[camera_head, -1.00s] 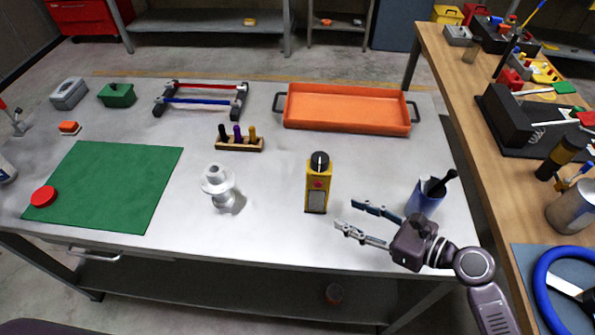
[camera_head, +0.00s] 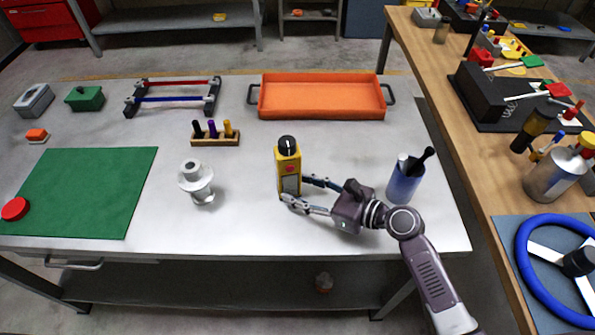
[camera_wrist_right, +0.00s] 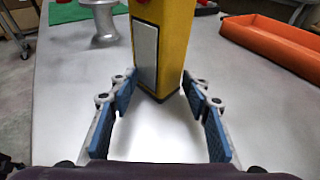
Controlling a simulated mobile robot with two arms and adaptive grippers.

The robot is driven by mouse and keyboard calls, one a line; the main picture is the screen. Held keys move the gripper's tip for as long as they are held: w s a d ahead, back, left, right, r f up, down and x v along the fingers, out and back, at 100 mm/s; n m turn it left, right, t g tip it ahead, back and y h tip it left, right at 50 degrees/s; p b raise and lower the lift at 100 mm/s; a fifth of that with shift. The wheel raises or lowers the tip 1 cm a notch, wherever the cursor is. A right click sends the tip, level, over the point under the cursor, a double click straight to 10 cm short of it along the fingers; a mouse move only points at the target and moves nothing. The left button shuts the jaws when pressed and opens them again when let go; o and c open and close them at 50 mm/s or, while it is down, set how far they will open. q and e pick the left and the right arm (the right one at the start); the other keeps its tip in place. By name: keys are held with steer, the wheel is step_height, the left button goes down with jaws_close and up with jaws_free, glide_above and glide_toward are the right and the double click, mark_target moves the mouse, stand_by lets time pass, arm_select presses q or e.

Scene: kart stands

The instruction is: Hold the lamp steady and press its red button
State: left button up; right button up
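The lamp (camera_head: 289,172) is an upright yellow block with a black knob on top and a grey panel low on its side. Its red button (camera_head: 291,168) faces the front. My right gripper (camera_head: 298,191) is open, low at the right side of the lamp. In the right wrist view the lamp's lower body (camera_wrist_right: 175,35) stands at the fingertips of my right gripper (camera_wrist_right: 158,88), with a finger to each side and visible gaps. The lamp's top is outside that view. My left gripper is not in view.
A white spool-like part (camera_head: 197,183) stands left of the lamp, and a blue cup (camera_head: 404,182) with a black-handled item stands right. An orange tray (camera_head: 320,97) and a small wooden rack (camera_head: 215,138) are behind. A green mat (camera_head: 85,190) lies far left. The table front is clear.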

steer(key=shift+a, duration=0.1)
steer(key=shift+c, duration=0.4)
jaws_close()
steer(key=o, duration=0.5)
jaws_free()
